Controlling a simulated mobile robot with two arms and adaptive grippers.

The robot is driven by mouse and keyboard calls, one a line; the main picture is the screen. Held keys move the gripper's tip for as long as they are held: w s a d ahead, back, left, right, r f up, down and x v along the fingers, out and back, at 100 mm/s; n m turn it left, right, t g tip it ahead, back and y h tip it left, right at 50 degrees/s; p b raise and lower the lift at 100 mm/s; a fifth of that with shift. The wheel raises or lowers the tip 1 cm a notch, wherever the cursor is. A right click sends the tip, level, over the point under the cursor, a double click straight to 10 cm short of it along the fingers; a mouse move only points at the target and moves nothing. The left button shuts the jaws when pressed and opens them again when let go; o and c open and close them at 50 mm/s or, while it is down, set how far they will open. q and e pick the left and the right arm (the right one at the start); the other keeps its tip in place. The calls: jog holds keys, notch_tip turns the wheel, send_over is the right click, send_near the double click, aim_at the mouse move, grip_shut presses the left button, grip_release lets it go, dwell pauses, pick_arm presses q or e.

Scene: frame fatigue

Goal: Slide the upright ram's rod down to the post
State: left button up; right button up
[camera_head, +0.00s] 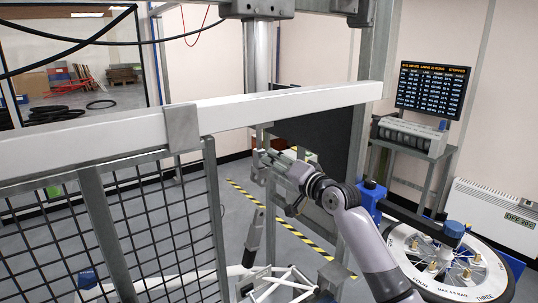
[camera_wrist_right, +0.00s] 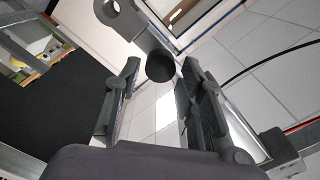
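The upright ram (camera_head: 262,55) hangs from the overhead frame as a silver cylinder. The white beam hides its middle, and a short grey part, perhaps its rod, shows below the beam. My right gripper (camera_head: 268,163) is just under the beam beside that part. In the right wrist view its two fingers (camera_wrist_right: 160,100) are apart. A grey bar with an eye (camera_wrist_right: 132,18) and a dark round end (camera_wrist_right: 160,68) shows between and beyond the fingertips; I see no contact. A leaning grey post (camera_head: 254,236) stands below, above a white tubular frame (camera_head: 280,285). My left gripper is out of view.
The white beam (camera_head: 230,108) crosses in front of the ram. A mesh guard (camera_head: 160,235) stands at left. A dark panel (camera_head: 315,140) stands behind my gripper.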

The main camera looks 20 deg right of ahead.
jog(key=x, duration=0.3)
jog(key=shift+p, duration=0.3)
jog(key=shift+w+a, duration=0.1)
jog(key=shift+w, duration=0.15)
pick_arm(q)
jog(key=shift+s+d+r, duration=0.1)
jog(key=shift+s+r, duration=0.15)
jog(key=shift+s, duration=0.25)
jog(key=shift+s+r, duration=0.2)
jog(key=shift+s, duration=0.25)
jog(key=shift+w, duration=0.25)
pick_arm(e)
grip_shut()
